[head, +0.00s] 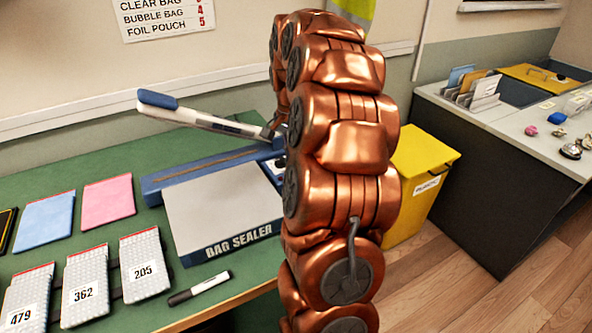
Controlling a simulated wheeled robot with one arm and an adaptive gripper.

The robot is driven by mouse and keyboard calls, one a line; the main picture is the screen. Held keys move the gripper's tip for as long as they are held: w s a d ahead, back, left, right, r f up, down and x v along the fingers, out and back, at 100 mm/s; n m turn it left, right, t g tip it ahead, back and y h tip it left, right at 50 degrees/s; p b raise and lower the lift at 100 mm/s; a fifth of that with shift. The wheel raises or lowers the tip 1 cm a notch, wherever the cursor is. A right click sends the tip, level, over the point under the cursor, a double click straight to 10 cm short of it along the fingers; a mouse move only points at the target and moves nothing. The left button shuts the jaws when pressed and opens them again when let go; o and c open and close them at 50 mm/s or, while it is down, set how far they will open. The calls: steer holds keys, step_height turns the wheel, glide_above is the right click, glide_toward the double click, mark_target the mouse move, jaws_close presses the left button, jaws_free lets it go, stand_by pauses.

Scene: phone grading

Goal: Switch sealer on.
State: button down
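The bag sealer (222,205) stands on the green table, with a grey top plate and its name on the front edge. Its white lever with a blue handle (158,99) is raised, slanting up to the left. A blue bar with a dark strip runs along the back of the plate. A small part of a panel (274,168) shows at the sealer's right side; my copper arm hides the rest, and I cannot make out a switch or its position. My gripper is not visible; my arm rises in front of the sealer's right end and bends over behind itself.
Numbered bubble bags (84,288), a blue pouch (44,222), a pink pouch (107,201) and a marker (198,288) lie on the green table (120,165). A yellow bin (420,175) stands right of my arm. A grey counter with small items is further right.

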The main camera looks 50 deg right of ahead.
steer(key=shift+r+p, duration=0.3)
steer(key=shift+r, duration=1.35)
